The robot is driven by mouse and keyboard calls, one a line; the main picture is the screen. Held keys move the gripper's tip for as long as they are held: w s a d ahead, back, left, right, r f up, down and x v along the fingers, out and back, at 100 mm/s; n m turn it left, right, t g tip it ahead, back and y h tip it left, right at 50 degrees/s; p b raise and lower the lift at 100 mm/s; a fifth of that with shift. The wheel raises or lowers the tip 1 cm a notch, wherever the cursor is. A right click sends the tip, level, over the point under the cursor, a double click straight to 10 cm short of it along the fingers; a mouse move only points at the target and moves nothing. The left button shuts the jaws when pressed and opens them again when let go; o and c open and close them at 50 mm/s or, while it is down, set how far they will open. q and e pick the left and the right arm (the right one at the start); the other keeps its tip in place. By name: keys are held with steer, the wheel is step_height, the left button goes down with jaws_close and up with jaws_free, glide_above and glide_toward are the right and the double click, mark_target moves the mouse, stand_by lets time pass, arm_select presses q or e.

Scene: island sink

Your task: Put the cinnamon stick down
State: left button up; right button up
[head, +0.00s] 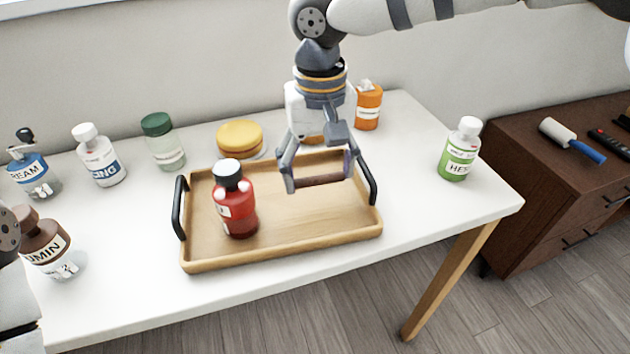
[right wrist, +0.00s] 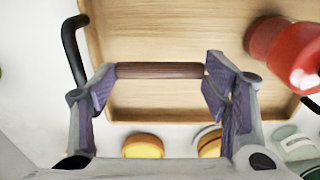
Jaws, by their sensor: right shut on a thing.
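The cinnamon stick (head: 319,181) is a short brown rod. My right gripper (head: 320,178) is shut on it, one finger at each end, over the right part of a wooden tray (head: 275,250). In the right wrist view the stick (right wrist: 160,70) spans level between the purple-lined fingertips (right wrist: 159,75), with the tray floor (right wrist: 170,30) behind it. Whether the stick touches the tray I cannot tell. My left gripper is out of view.
A red bottle (head: 238,208) stands in the tray's left half; the tray's right front is clear. Black handles (head: 180,208) rise at its ends. Several bottles, including a green-labelled one (head: 460,150) and an orange one (head: 369,107), and a yellow round item (head: 240,136) surround it.

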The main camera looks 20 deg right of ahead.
mark_target(318, 183)
steer(key=shift+w+f, duration=0.2)
steer(key=shift+f, duration=0.75)
steer(key=shift+w+f, duration=0.15)
steer(key=shift+f, duration=0.75)
steer(key=shift+f, duration=0.2)
steer(key=o, duration=0.5)
step_height(318, 183, up, 12)
steer(key=shift+r, duration=0.25)
